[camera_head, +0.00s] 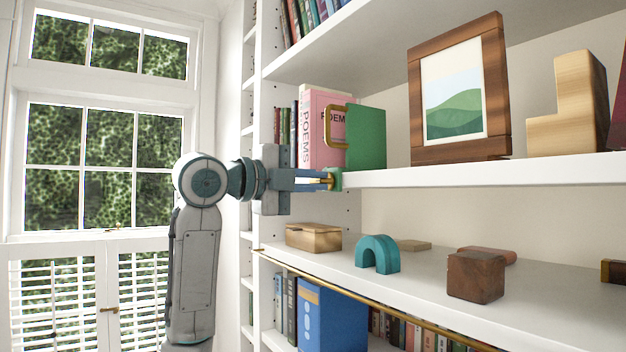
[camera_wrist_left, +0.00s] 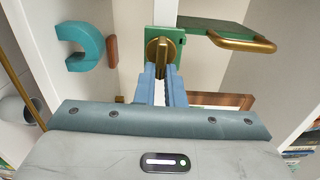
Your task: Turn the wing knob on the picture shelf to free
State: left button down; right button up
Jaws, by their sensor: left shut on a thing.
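The brass wing knob (camera_head: 328,180) sits on a small green plate (camera_head: 337,180) at the left end of the picture shelf's front edge (camera_head: 450,175). In the left wrist view the knob (camera_wrist_left: 158,52) stands in front of its green plate (camera_wrist_left: 178,50), its long side running roughly up and down the picture. My left gripper (camera_head: 322,180) has come in from the left, level with the shelf edge, and its blue fingers (camera_wrist_left: 163,74) are shut on the knob. The fingers partly cover the knob. Any marking of its positions cannot be read. My right gripper is in neither view.
A green block with a brass handle (camera_head: 365,138) stands just above the knob, beside pink books (camera_head: 318,125). A framed picture (camera_head: 458,95) stands farther right. On the shelf below are a wooden box (camera_head: 313,237), a teal arch (camera_head: 377,254) and a dark wooden cube (camera_head: 475,277).

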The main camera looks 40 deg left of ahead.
pick_arm(q)
jog(key=c, duration=1.6)
grip_release()
jog(key=shift+o, duration=0.4)
jog(key=shift+s+a, duration=0.1)
jog(key=b+v, duration=0.5)
jog(key=v, duration=0.5)
jog(key=shift+s, duration=0.35)
jog(key=shift+a, duration=0.1)
